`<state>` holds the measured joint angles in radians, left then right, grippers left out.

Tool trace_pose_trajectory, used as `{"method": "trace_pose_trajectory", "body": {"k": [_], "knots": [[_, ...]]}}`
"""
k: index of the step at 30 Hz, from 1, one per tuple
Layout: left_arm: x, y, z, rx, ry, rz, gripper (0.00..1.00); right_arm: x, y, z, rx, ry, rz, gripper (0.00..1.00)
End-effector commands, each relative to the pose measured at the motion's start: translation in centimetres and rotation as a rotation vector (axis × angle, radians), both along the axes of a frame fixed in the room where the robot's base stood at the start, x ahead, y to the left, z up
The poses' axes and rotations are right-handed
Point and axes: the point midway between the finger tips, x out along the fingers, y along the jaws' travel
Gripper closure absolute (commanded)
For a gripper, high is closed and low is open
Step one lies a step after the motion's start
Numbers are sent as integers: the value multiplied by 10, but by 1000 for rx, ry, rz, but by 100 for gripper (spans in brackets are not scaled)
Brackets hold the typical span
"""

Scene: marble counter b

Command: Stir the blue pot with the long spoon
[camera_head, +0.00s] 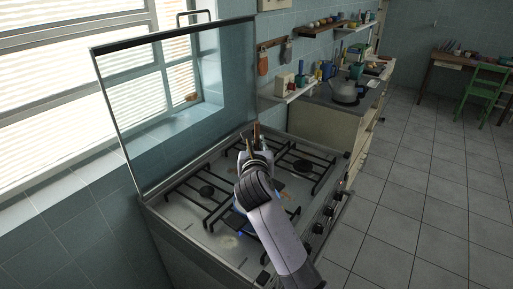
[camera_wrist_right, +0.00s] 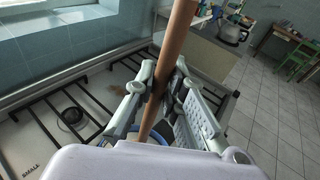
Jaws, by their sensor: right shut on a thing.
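My right gripper (camera_head: 255,152) is over the stove in the head view, with its arm coming up from the bottom. In the right wrist view its fingers (camera_wrist_right: 160,95) are shut on the brown wooden handle of the long spoon (camera_wrist_right: 173,50). The handle stands steeply, leaning slightly right at the top; its top also shows in the head view (camera_head: 256,136). The spoon's lower end is hidden behind the gripper. A small blue patch below the handle in the wrist view may be the blue pot (camera_wrist_right: 157,136); the rest is hidden. My left gripper is not in view.
The gas stove (camera_head: 185,228) has black grates and a raised glass lid (camera_head: 180,95) at the back left. Knobs line its right front edge. A kettle (camera_head: 345,91) stands on the counter beyond. A green chair (camera_head: 484,90) is far right.

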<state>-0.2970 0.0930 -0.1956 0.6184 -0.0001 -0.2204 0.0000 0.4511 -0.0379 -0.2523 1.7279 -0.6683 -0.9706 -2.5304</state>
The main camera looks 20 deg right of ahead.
Motion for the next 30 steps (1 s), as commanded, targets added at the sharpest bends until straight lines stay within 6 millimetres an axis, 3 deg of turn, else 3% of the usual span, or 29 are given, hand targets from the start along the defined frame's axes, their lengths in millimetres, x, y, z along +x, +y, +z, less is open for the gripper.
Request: {"method": "trace_pose_trajectory", "body": {"k": [14, 30], "knots": [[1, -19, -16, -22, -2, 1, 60, 0, 0, -45, -1, 0, 0, 100], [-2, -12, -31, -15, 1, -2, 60, 0, 0, -83, 1, -1, 1, 100]]}}
